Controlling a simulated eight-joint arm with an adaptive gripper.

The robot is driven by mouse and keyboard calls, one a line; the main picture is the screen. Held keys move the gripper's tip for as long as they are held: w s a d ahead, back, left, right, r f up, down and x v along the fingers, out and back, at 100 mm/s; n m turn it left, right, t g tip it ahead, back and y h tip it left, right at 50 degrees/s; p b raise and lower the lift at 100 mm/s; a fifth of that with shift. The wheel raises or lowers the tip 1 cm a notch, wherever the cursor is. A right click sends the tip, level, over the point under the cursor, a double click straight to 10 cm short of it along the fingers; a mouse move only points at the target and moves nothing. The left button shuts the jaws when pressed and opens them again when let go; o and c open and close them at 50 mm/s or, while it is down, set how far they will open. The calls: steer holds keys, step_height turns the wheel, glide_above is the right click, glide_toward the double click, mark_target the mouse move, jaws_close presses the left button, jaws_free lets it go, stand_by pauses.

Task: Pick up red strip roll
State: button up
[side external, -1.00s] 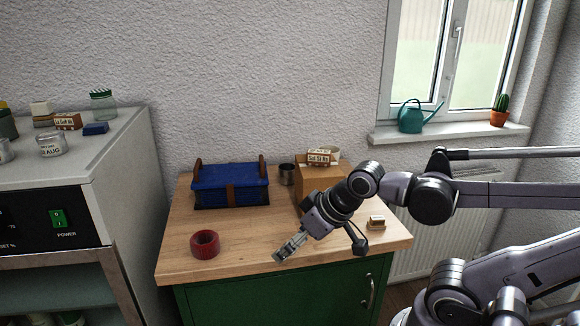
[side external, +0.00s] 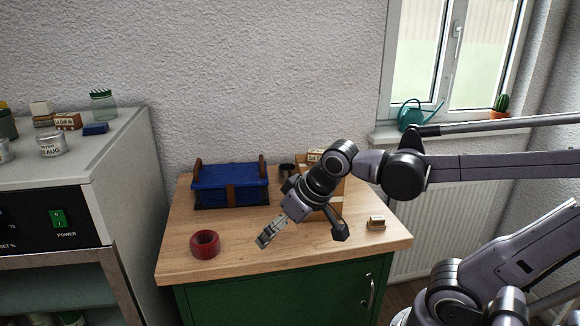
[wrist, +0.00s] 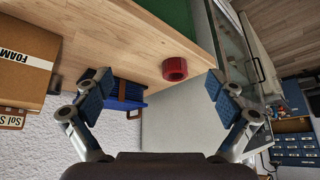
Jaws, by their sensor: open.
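The red strip roll (side external: 205,244) is a ribbed ring with a hollow middle, lying on the wooden bench top near its front left corner. In the wrist view the red strip roll (wrist: 174,69) shows between my two fingers, farther out than the fingertips. My gripper (side external: 264,240) is above the bench, to the right of the roll and apart from it, pointing down and left. In the wrist view my gripper (wrist: 158,82) has its fingers wide apart with nothing between them.
A blue box-like piece with wooden ends (side external: 230,185) stands at the back left of the bench. A cardboard box (wrist: 22,65) and a dark tin (side external: 286,171) stand behind my arm. A small block (side external: 376,223) lies at the right. Bench around the roll is clear.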

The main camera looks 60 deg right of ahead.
steer(key=w+a+r+m+g+h, duration=0.1)
steer(key=w+a+r+m+g, duration=0.15)
steer(key=w, duration=0.75)
steer(key=m+h, duration=0.2)
steer(key=m, duration=0.2)
glide_toward(204, 239)
steer(key=x, duration=0.5)
steer(key=s+x, duration=0.1)
steer(key=x, duration=0.1)
steer(key=shift+w+a+f, duration=0.1)
steer(key=shift+a+f, duration=0.1)
steer(key=shift+f, duration=0.4)
steer(key=shift+c, duration=0.3)
steer(key=c, duration=1.2)
